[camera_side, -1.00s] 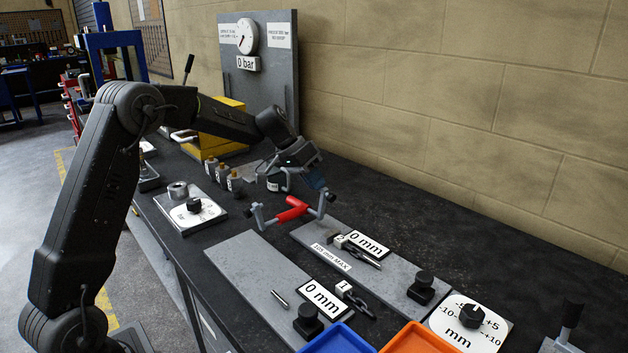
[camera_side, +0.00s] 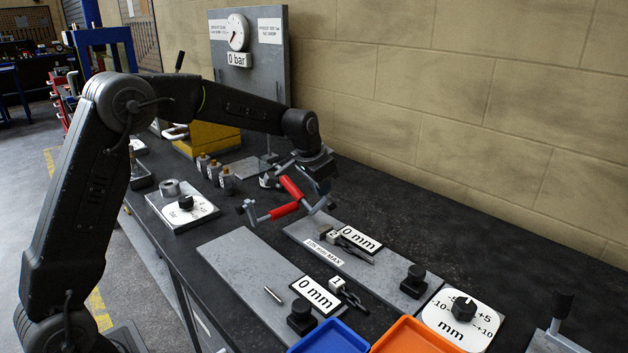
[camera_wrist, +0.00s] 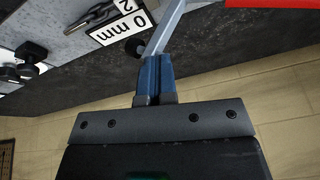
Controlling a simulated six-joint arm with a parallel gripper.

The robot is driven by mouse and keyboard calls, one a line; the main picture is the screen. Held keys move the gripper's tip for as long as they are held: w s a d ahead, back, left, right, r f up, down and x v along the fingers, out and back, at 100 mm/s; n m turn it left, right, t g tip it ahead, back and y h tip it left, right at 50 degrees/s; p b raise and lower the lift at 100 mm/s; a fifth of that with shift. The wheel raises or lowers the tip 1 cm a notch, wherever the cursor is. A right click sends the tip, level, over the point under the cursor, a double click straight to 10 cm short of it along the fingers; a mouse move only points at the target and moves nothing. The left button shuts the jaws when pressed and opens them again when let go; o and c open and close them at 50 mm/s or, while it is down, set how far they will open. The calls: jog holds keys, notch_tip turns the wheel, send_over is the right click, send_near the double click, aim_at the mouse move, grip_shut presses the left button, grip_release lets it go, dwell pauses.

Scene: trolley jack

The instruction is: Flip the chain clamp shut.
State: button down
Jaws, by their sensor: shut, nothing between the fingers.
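A clamp-like fixture with two red handles (camera_side: 291,188) stands at mid-bench in the side view. One handle is tilted up, the other lies lower, and grey arms with black knobs extend from the fixture. I take this as the chain clamp. My gripper (camera_side: 326,191) is at its right end, pointing down. In the wrist view my blue fingers (camera_wrist: 155,65) are together and empty, close to a grey bar (camera_wrist: 166,25) of the fixture. Part of a red handle (camera_wrist: 275,3) shows at the top edge. I cannot tell whether the fingers touch the bar.
Two grey plates (camera_side: 232,258) with "0 mm" signs and short chains (camera_side: 352,297) lie in front. A blue tray (camera_side: 330,339) and an orange tray (camera_side: 418,338) are at the near edge. A gauge panel (camera_side: 273,70) stands behind.

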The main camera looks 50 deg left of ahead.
jog(key=d+y, duration=0.1)
jog(key=d+f+y, duration=0.1)
jog(key=shift+d+f+m+y, duration=0.15)
jog(key=shift+d+m+y, duration=0.15)
jog(key=shift+y, duration=0.1)
jog(key=d+f+y, duration=0.1)
jog(key=y, duration=0.1)
jog(key=d+f+y, duration=0.1)
jog(key=f+y, duration=0.1)
jog(key=d+f+m+y, duration=0.1)
jog(key=y, duration=0.1)
jog(key=shift+d+f, duration=0.1)
jog(key=shift+f, duration=0.15)
jog(key=shift+d+f, duration=0.15)
jog(key=shift+f, duration=0.45)
jog(key=shift+f, duration=0.25)
jog(key=a+r+v, duration=0.1)
jog(key=r+v, duration=0.1)
jog(key=v, duration=1.1)
jog(key=shift+w+a, duration=0.35)
jog(key=shift+r, duration=0.15)
